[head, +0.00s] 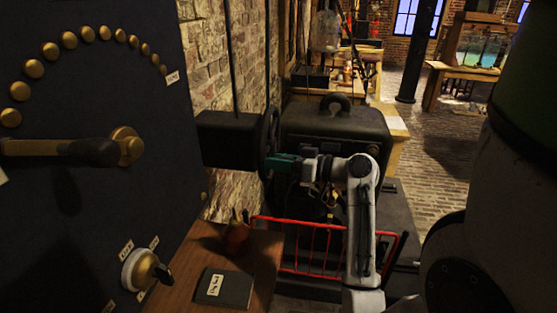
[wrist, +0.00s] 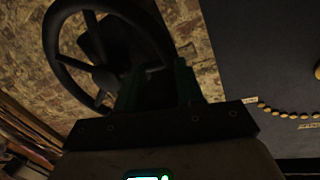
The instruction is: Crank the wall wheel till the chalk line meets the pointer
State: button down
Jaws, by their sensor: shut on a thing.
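The dark wall wheel (head: 268,125) shows nearly edge-on in the head view, beside a black box (head: 230,138) on the brick wall. In the wrist view the wheel (wrist: 103,77) shows its rim, spokes and hub at upper left. My gripper (head: 271,162), with teal fingers, is at the wheel's lower near side. In the wrist view my gripper (wrist: 157,82) is shut on a dark part between its fingers, seemingly the wheel's handle; the fingers and shadow hide much of it. I cannot make out the chalk line or the pointer.
A dark cabinet (head: 335,130) stands right behind my arm. A red rail (head: 300,223) runs below my arm. A wooden shelf (head: 262,255) with a dark booklet (head: 224,288) and a black panel (head: 90,210) are at left. Brick floor (head: 435,150) is open at right.

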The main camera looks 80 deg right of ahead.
jog(key=shift+d+r+m+p, duration=0.25)
jog(key=shift+r+m+p, duration=0.65)
jog(key=shift+r+p, duration=0.35)
jog(key=shift+f, duration=0.1)
jog(key=c, duration=0.7)
grip_release()
jog(key=shift+f, duration=0.15)
jog(key=shift+c, duration=0.2)
jog(key=s+a+r+b, duration=0.1)
jog(key=s+b, duration=0.1)
jog(key=s, duration=0.8)
jog(key=shift+s+a+r, duration=0.15)
jog(key=shift+s+r, duration=0.05)
jog(key=shift+s, duration=0.15)
jog(key=shift+c, duration=0.2)
